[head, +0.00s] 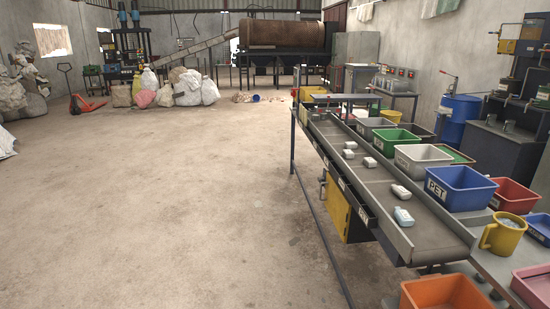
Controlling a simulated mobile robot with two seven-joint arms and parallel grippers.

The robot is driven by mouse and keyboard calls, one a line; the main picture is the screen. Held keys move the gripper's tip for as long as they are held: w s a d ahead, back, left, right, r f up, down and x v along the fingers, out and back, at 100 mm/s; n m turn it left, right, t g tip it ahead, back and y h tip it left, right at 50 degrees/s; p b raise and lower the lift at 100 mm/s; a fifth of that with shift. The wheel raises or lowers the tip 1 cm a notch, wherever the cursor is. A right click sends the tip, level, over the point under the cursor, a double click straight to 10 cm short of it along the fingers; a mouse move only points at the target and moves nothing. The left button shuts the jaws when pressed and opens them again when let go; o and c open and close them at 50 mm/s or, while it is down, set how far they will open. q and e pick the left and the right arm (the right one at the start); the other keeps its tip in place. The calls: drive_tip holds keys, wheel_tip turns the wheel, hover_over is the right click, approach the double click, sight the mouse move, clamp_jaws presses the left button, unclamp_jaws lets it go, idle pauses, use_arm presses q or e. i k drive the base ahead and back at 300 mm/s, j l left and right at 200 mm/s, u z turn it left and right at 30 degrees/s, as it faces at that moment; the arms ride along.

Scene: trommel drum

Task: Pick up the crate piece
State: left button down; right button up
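I cannot make out for certain which thing is the crate piece. Several small whitish pieces lie apart on the grey conveyor belt (372,184); the nearest is a pale bluish-white piece (403,216), with a white piece (400,192) just behind it. Further off, a spilled heap with a blue item (256,98) lies on the floor before the trommel drum (282,35), too small to tell its parts. Neither of my grippers is in view.
A yellow mug-like container (502,233) stands nearby. The left floor is clear.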

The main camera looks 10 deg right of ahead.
sight(369, 163)
drive_tip(key=i, duration=1.4)
drive_tip(key=i+z, duration=0.25)
drive_tip(key=i, duration=0.4)
drive_tip(key=i+j+z, duration=0.1)
drive_tip(key=i+z, duration=0.2)
drive_tip(key=i, duration=0.35)
